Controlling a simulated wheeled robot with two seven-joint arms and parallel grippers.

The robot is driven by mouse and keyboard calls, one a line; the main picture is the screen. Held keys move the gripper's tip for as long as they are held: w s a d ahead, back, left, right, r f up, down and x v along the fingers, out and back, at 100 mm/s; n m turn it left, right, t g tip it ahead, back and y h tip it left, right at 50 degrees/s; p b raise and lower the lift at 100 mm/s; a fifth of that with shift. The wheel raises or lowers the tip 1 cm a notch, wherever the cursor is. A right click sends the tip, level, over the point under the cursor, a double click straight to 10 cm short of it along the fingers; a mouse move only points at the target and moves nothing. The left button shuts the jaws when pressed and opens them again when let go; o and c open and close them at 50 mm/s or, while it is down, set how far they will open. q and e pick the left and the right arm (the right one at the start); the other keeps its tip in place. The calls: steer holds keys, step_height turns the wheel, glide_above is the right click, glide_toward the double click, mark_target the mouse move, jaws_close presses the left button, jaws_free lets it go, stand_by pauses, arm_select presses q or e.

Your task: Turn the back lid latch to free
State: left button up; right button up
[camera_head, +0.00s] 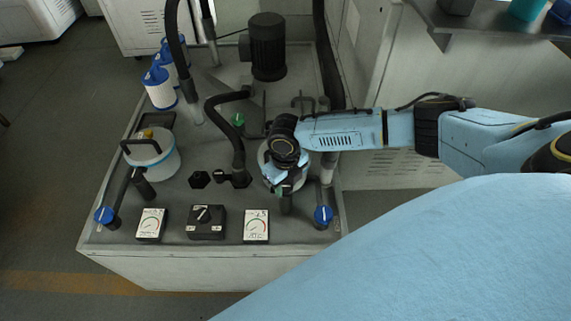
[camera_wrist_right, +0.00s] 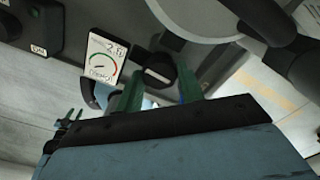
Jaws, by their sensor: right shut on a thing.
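My right gripper (camera_head: 285,191) points down at the front right of the bench, over a round white-lidded vessel (camera_head: 265,160) that my arm mostly covers. In the right wrist view its green fingers (camera_wrist_right: 160,80) stand either side of a black knob with a pale bar (camera_wrist_right: 158,71) and are shut on it. The knob sits beside the pale round lid (camera_wrist_right: 192,18). In the head view the knob's black body (camera_head: 286,207) shows just below the fingers. I cannot tell from its markings which latch position it is in. My left gripper is not in view.
A blue-handled valve (camera_head: 323,215) is close to the right gripper. A second lidded vessel (camera_head: 151,158) stands left. A black hose (camera_head: 239,140) and a motor (camera_head: 267,48) are behind.

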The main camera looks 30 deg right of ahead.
mark_target(286, 186)
steer(key=shift+n, duration=0.6)
steer(key=o, duration=1)
steer(key=shift+r, duration=0.15)
step_height(286, 186, up, 13)
steer(key=shift+r+p, duration=0.1)
steer(key=shift+p, duration=0.95)
